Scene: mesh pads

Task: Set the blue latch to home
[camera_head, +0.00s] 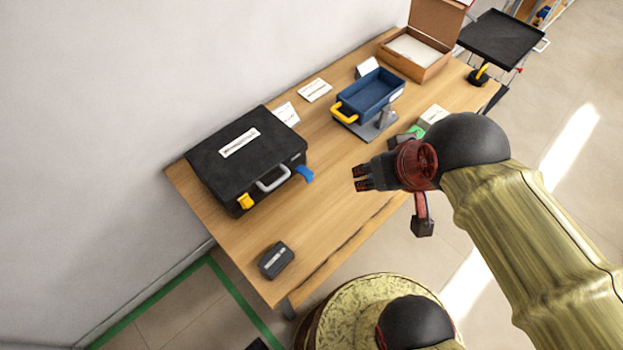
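A black case (243,150) with a grey handle (273,180) lies closed at the left of the wooden table. A blue latch (304,174) sticks out from its front side, right of the handle. A yellow latch (245,202) sits on the same side, left of the handle. My gripper (359,180) is right of the blue latch and apart from it, with its dark fingers pointing left toward the case. The fingers seem slightly spread, with nothing visible between them.
A small dark box (275,260) lies at the table's near left corner. A blue tray (368,95) with a yellow handle stands on a grey stand behind my gripper. An open cardboard box (416,50) is at the far end. The wooden tabletop (335,205) is clear between case and gripper.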

